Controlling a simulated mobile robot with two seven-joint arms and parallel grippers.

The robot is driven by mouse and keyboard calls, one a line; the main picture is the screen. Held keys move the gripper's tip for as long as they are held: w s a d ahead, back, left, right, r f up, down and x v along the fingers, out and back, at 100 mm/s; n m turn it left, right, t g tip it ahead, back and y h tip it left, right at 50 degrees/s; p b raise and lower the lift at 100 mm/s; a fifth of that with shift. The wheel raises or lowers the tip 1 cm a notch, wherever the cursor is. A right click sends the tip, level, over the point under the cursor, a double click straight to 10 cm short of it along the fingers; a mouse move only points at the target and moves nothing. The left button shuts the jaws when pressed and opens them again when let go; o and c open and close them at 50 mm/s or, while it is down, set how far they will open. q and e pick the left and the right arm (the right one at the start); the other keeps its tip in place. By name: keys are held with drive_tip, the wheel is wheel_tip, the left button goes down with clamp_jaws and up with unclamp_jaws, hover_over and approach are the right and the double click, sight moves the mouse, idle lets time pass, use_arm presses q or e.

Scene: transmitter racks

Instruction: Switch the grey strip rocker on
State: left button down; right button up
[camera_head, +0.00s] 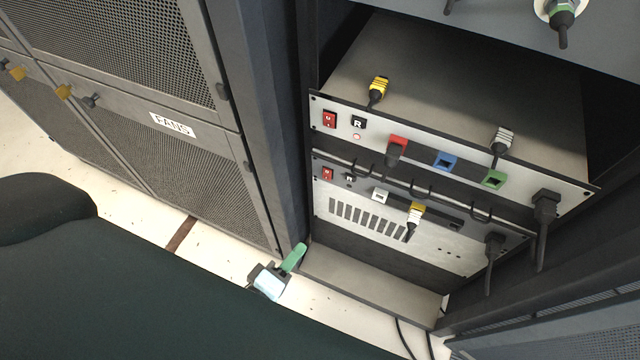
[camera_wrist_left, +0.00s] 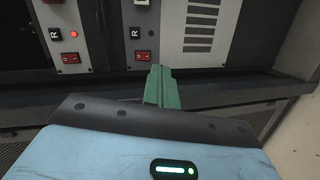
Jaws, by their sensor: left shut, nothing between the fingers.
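Two red rockers show at the left ends of two stacked rack units. The upper rocker (camera_head: 329,118) sits on a light panel beside a black R button and a small red lamp. The lower rocker (camera_head: 327,174) sits on a darker grey strip, also beside a black button. In the left wrist view, the upper unit's rocker (camera_wrist_left: 70,58) is at left and the lower one's rocker (camera_wrist_left: 144,57) is just beyond my fingertips. Their tilt is too small to tell. My left gripper (camera_head: 297,257), with green fingers, is shut and empty, below and left of the lower rocker, apart from it. My right gripper is out of view.
Cables and plugs, including a black plug (camera_head: 545,205), hang in front of the units. A grey ledge (camera_head: 365,283) lies below them. A dark rack post (camera_head: 262,120) and a mesh cabinet labelled FANS (camera_head: 172,125) stand at left.

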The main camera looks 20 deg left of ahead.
sight(326, 179)
use_arm(q)
drive_tip(key=w+a+n+y, duration=0.1)
drive_tip(key=w+a+r+n+t+y, duration=0.1)
drive_tip(key=w+n, duration=0.1)
drive_tip(key=shift+n, duration=0.3)
drive_tip(key=w, duration=0.4)
drive_tip(key=w+f, duration=0.1)
drive_tip(key=w, duration=0.9)
drive_tip(key=shift+d+f+b, duration=0.3)
drive_tip(key=shift+f, duration=0.05)
drive_tip(key=shift+w+b, duration=0.15)
drive_tip(key=shift+b, duration=0.65)
